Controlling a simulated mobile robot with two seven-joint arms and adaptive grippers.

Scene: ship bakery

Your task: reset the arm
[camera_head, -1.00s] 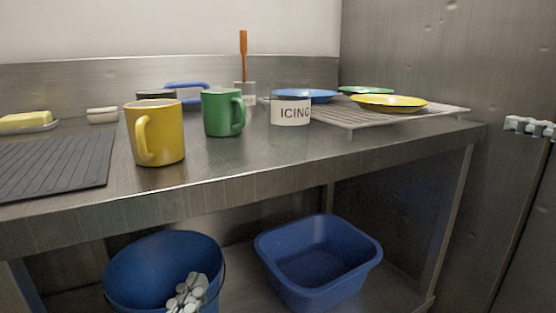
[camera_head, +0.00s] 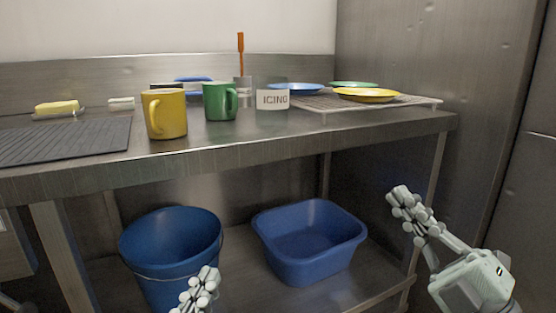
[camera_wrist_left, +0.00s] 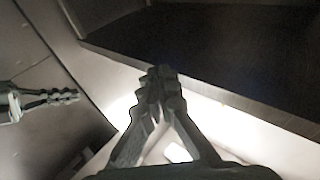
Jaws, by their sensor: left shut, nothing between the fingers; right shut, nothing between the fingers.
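My left gripper (camera_head: 203,288) shows at the bottom of the head view, in front of the lower shelf and the blue bucket. Its fingers are shut together and empty. In the left wrist view the same fingertips (camera_wrist_left: 160,78) meet, with nothing between them. My right gripper (camera_head: 400,194) is at the lower right of the head view, in front of the table's right leg. Its fingers point up and left, shut and empty. A second gripper of mine (camera_wrist_left: 62,96) also shows at the left of the left wrist view.
The steel table (camera_head: 215,155) carries a yellow mug (camera_head: 168,118), a green mug (camera_head: 218,103), an icing tub (camera_head: 272,100), a dark ribbed mat (camera_head: 65,142) and a wire rack (camera_head: 415,101) with plates. A blue bucket (camera_head: 165,235) and blue basin (camera_head: 308,250) stand below.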

